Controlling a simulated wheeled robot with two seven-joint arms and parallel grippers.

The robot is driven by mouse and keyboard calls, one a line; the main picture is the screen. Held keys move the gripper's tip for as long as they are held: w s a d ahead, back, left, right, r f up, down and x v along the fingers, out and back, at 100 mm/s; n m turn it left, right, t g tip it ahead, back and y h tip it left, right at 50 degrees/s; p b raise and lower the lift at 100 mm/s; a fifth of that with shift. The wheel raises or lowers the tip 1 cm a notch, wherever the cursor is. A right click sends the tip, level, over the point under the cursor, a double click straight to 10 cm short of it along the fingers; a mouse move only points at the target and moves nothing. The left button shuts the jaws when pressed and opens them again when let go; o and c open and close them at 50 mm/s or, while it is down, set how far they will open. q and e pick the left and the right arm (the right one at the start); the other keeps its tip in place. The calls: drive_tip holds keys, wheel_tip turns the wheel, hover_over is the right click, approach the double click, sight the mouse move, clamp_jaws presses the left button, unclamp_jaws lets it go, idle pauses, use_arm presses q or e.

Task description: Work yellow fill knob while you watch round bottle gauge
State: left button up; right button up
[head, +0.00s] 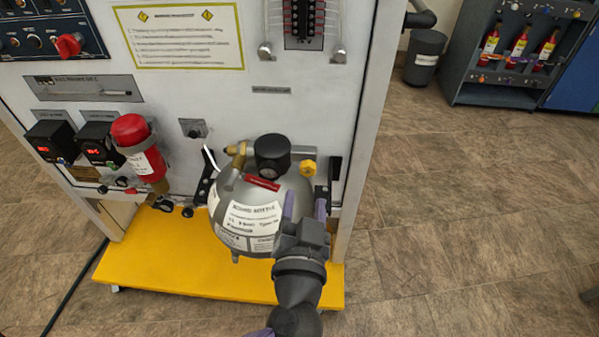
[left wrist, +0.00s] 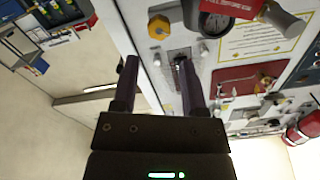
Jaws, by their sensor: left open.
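The round grey bottle (head: 240,218) with a white label stands on the yellow base at the front of the panel. Its black round gauge (head: 272,152) sits on top; part of the gauge (left wrist: 214,22) shows in the left wrist view, and I cannot read it. The yellow fill knob (head: 308,167) is right of the gauge. The knob (left wrist: 158,27) also shows in the left wrist view, beyond my fingertips. My left gripper (head: 305,203) is open and empty, in front of the bottle's right side and apart from the knob. My right gripper is not in view.
A red cylinder (head: 130,130) is mounted on the panel left of the bottle. The yellow base (head: 170,262) juts out at the front. The panel's right edge (head: 368,110) stands close to the bottle. Open floor (head: 460,220) lies to the right.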

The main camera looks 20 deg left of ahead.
sight(308, 171)
use_arm(q)
drive_tip(key=b+x, duration=0.1)
drive_tip(key=x, duration=0.6)
drive_tip(key=shift+w+f, duration=0.1)
drive_tip(key=shift+w, duration=0.15)
clamp_jaws()
